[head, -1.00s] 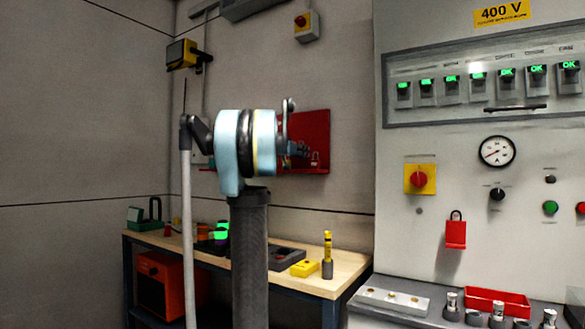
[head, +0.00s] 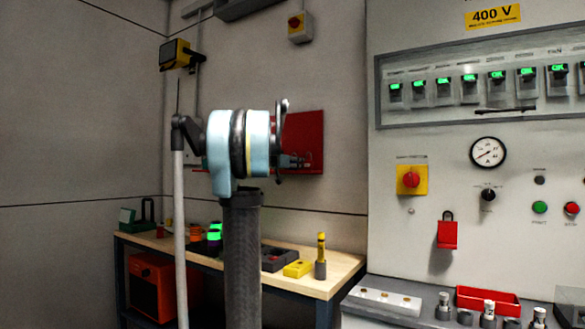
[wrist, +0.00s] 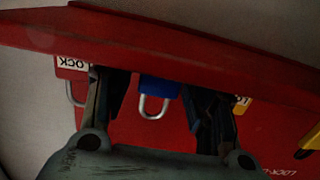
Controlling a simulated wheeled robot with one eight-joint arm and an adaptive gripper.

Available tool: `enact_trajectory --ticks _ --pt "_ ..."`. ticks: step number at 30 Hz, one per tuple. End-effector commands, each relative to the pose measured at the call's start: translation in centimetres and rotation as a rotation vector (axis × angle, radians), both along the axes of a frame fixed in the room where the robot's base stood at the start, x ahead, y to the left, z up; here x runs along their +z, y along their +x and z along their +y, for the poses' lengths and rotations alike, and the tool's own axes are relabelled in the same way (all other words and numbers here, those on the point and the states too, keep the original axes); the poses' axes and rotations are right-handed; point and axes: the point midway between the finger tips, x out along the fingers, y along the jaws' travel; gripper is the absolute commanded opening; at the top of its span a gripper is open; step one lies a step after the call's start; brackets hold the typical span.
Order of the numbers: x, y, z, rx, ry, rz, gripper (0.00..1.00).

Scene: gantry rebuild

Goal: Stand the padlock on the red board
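The red board (head: 310,135) is on the back wall, partly behind my arm in the head view. In the wrist view its red ledge (wrist: 200,62) crosses the top, and the picture looks upside down. A blue padlock (wrist: 158,88) with a silver shackle is at the ledge, its body against it and its shackle pointing away. My gripper (wrist: 146,85) has one finger on each side of the blue padlock, with visible gaps. In the head view my gripper (head: 292,162) is small and dark before the board. Contact under the padlock is unclear.
A red item labelled LOCK (wrist: 72,66) with a shackle and a yellow item (wrist: 242,104) flank the fingers. A red padlock (head: 447,234) hangs on the grey cabinet. The wooden bench (head: 335,280) below holds several tools and a yellow box (head: 298,268).

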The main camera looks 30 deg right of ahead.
Motion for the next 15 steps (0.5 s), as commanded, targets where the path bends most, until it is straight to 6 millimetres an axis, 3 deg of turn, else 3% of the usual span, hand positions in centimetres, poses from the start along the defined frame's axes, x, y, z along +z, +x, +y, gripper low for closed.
enact_trajectory --ticks 8,15 --pt "0.1 0.0 -0.1 -0.001 0.0 0.0 0.52" --pt "0.2 -1.1 1.9 0.001 0.0 0.0 0.52"
